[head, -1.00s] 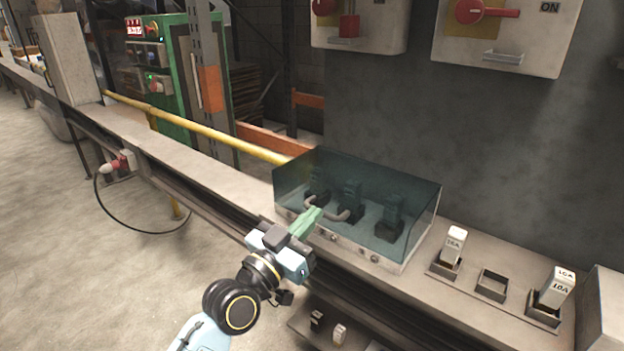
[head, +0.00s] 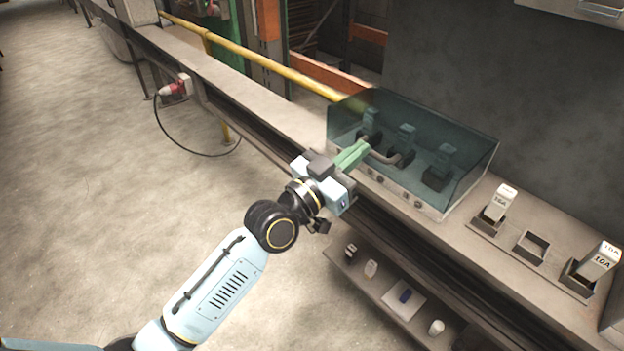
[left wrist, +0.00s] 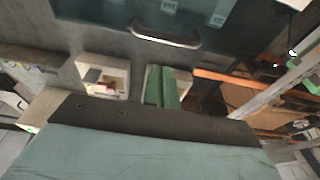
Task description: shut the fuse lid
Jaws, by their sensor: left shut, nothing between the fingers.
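The fuse lid (head: 455,140) is a tinted see-through cover with a grey bar handle (head: 384,158) on its front. It is down over several dark fuses (head: 403,143) on a pale base; I cannot tell whether it is fully seated. My left gripper (head: 354,154), with green fingers, is shut and empty at the left end of the handle. In the left wrist view the fingers (left wrist: 162,88) are together, with the handle (left wrist: 166,37) apart from them higher in the picture. My right gripper is not in view.
Fuse holders, one of them empty (head: 530,247), sit on the ledge to the right of the box. A lower shelf (head: 385,290) holds small parts. A yellow rail (head: 265,60) runs behind the ledge.

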